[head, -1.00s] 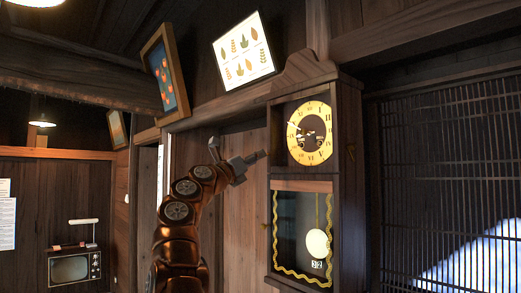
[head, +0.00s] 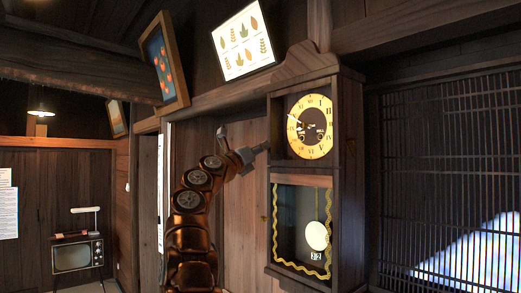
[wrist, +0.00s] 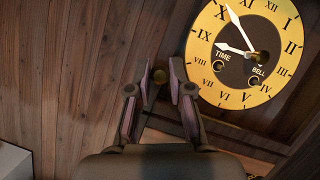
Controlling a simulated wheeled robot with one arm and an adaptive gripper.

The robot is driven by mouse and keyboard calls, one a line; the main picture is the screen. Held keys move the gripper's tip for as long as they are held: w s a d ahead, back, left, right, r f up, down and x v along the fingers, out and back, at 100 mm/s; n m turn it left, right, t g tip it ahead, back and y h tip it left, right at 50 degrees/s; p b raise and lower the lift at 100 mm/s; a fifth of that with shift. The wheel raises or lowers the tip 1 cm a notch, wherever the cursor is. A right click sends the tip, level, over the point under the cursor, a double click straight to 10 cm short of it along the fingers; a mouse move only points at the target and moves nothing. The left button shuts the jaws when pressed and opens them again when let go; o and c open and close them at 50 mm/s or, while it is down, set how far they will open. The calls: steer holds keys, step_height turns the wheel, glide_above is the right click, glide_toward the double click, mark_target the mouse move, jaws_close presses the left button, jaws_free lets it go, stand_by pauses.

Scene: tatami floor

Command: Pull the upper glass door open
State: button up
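A tall dark wooden wall clock (head: 342,190) hangs on the plank wall. Its upper door (head: 276,125) is shut in front of the round yellow dial (head: 310,127), which also shows in the wrist view (wrist: 205,38). A small brass knob (wrist: 159,76) sits at the door's left edge. My gripper (head: 266,147) is at that left edge in the head view. In the wrist view my gripper (wrist: 160,82) is open, with its fingertips on either side of the knob. Whether they touch it I cannot tell. The knob is hidden in the head view.
The clock's lower window (head: 300,225) shows a pendulum and a yellow wavy border. A lattice screen (head: 450,180) stands close on the right. Framed pictures (head: 242,42) hang above. An old television (head: 78,255) stands far left.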

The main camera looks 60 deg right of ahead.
jaws_close()
steer(key=shift+a, duration=0.15)
